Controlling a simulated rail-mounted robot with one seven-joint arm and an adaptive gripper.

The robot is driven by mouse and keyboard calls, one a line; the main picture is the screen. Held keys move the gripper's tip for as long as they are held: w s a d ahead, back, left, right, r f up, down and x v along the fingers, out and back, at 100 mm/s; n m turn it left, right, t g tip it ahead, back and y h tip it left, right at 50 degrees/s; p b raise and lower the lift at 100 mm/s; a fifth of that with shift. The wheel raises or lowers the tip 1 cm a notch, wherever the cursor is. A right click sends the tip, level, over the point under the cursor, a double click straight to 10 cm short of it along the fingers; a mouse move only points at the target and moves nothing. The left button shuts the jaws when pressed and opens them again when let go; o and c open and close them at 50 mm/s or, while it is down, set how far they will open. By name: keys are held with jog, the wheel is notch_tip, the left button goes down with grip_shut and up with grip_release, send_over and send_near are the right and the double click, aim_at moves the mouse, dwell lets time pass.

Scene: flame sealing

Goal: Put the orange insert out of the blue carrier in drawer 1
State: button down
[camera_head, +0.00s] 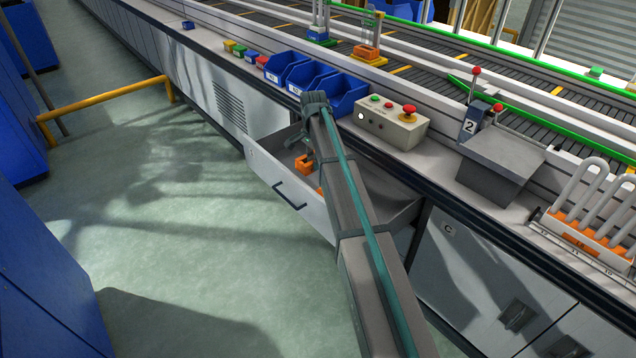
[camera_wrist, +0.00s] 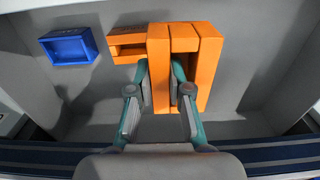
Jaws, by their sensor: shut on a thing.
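A drawer (camera_head: 310,208) stands open below the bench, and my gripper (camera_head: 311,150) reaches down into it. In the wrist view my gripper (camera_wrist: 163,88) is shut on an orange insert (camera_wrist: 159,50), a blocky piece with upright slabs. Its lower part and whether it touches the drawer floor cannot be told. Another orange piece (camera_wrist: 127,40) with a slot shows just left of it, close to or touching it. Orange also shows under my gripper in the head view (camera_head: 304,163). A carrier with a blue base (camera_head: 320,41) and green parts stands on the conveyor.
A small blue tray (camera_wrist: 69,46) lies in the drawer at left. Blue bins (camera_head: 310,76), a button box (camera_head: 392,121) and a grey station marked 2 (camera_head: 500,160) line the bench. A carrier with an orange insert (camera_head: 368,50) stands on the conveyor.

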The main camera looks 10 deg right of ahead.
aim_at(305, 156)
jog(key=w+f, duration=0.2)
jog(key=w, duration=0.1)
jog(key=w+a+f, duration=0.1)
jog(key=w+f, duration=0.1)
jog(key=w, duration=0.2)
jog(key=w+a+f+b, duration=0.1)
jog(key=w+f, duration=0.2)
jog(key=w, duration=0.1)
jog(key=shift+w+a, duration=0.15)
jog(key=shift+w+a+f, duration=0.1)
jog(key=shift+w+f, duration=0.35)
jog(key=shift+f, duration=0.2)
jog(key=shift+w+a+f+b, duration=0.1)
jog(key=shift+w+f+b, duration=0.1)
jog(key=shift+f, duration=0.55)
jog(key=shift+w+f+b, duration=0.15)
jog(key=shift+w+f, duration=0.05)
jog(key=shift+f, duration=0.55)
jog(key=shift+w+a+f+b, duration=0.1)
jog(key=shift+w+f+b, duration=0.1)
jog(key=shift+f, duration=0.55)
jog(key=shift+f, duration=0.1)
jog(key=c, duration=1.1)
grip_release()
notch_tip(305, 156, up, 12)
jog(key=shift+r+p, duration=0.1)
jog(key=shift+p, duration=0.65)
